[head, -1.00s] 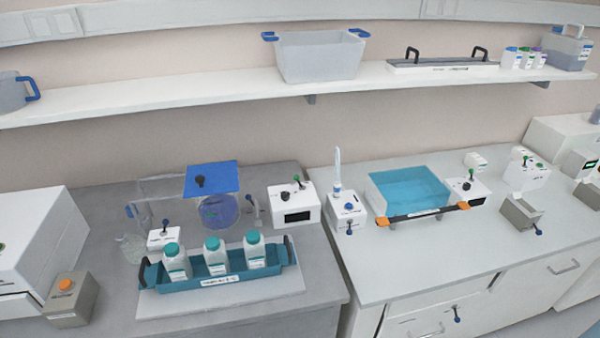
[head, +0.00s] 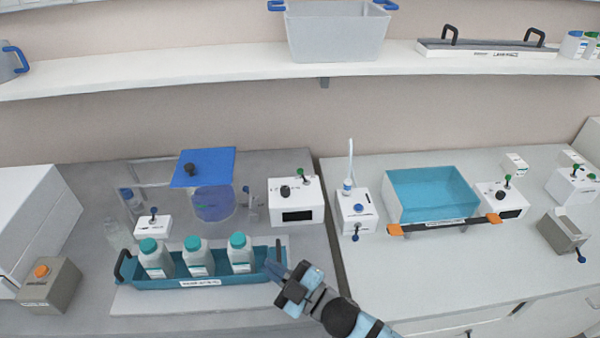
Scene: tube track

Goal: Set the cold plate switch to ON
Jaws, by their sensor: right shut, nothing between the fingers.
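No label I can read names the cold plate, so I cannot tell which switch is its own. A small white box (head: 153,227) with a dark blue-tipped toggle stands behind the teal bottle rack. A white control box (head: 296,201) with a black knob, a green-tipped lever and a dark display stands at the back of the left counter. Another similar box (head: 502,200) stands right of the blue-filled bath. My right gripper (head: 273,273) is shut and empty, at the right end of the rack; contact is unclear. My left gripper is out of view.
The teal rack (head: 205,283) with three capped bottles sits on a pale flat plate (head: 150,304). A blue-lidded vessel (head: 213,204) stands behind it. The blue-filled bath (head: 432,193) and a white box with a wand (head: 356,212) stand on the right counter. A shelf (head: 200,70) runs above.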

